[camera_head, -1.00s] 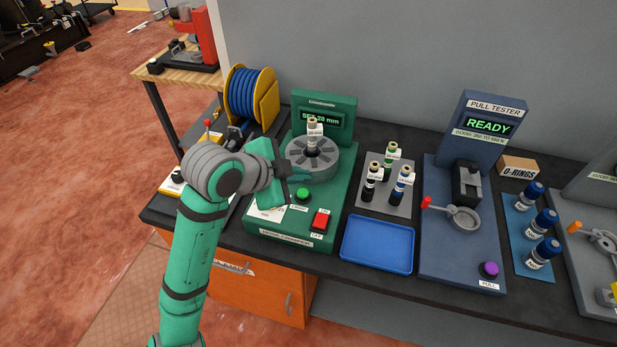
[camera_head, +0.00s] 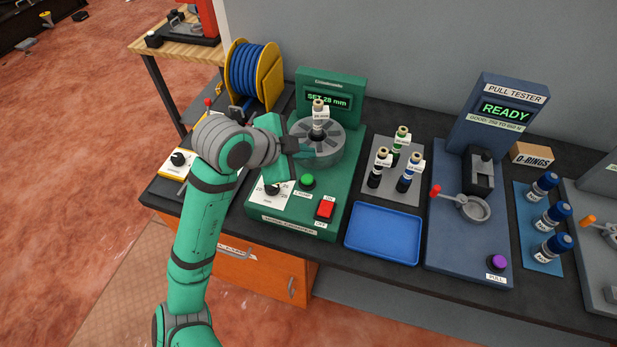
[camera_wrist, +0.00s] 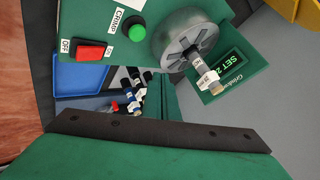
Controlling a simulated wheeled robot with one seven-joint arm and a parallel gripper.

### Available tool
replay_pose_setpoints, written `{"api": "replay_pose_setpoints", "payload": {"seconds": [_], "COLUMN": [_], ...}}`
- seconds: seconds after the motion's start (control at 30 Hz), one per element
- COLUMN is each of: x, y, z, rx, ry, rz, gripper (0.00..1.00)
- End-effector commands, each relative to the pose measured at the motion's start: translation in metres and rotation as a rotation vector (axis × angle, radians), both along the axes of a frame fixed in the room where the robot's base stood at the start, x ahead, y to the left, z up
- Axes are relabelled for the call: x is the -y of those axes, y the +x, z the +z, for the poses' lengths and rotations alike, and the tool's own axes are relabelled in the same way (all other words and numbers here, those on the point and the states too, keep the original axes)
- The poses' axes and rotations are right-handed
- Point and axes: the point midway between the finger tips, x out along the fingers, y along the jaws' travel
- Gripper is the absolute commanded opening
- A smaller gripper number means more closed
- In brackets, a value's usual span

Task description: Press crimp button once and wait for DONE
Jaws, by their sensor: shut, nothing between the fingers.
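The green crimp machine (camera_head: 343,188) stands on the bench, its display (camera_head: 328,100) reading SET 28 mm. Its round green crimp button (camera_head: 308,181) sits on the front panel, beside a CRIMP label; it also shows in the wrist view (camera_wrist: 135,32). My gripper (camera_head: 300,151) is shut and empty, above the panel beside the grey crimp head (camera_head: 330,148), behind and above the button and apart from it. The fingertips are small and partly lost against the head. A labelled fitting (camera_head: 319,118) stands upright in the crimp head. No DONE shows.
A red ON/OFF switch (camera_head: 325,208) is right of the button; a dial (camera_head: 271,188) is left. A blue tray (camera_head: 384,233) and a grey plate with several fittings (camera_head: 372,200) lie right. The pull tester (camera_head: 465,240) reads READY. A blue hose reel (camera_head: 250,75) stands behind.

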Motion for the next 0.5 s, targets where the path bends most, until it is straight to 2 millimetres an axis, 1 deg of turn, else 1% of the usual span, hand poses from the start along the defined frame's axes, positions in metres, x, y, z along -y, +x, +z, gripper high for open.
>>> {"api": "replay_pose_setpoints", "payload": {"seconds": [0.03, 0.3, 0.5], "x": [-0.002, -0.006, -0.006], "y": [0.0, -0.001, 0.0], "z": [-0.007, -0.041, -0.059], "rx": [-0.003, -0.002, -0.001], "ry": [-0.003, -0.003, -0.003], "rz": [0.006, 0.012, 0.011], "gripper": [0.0, 0.0, 0.0]}}
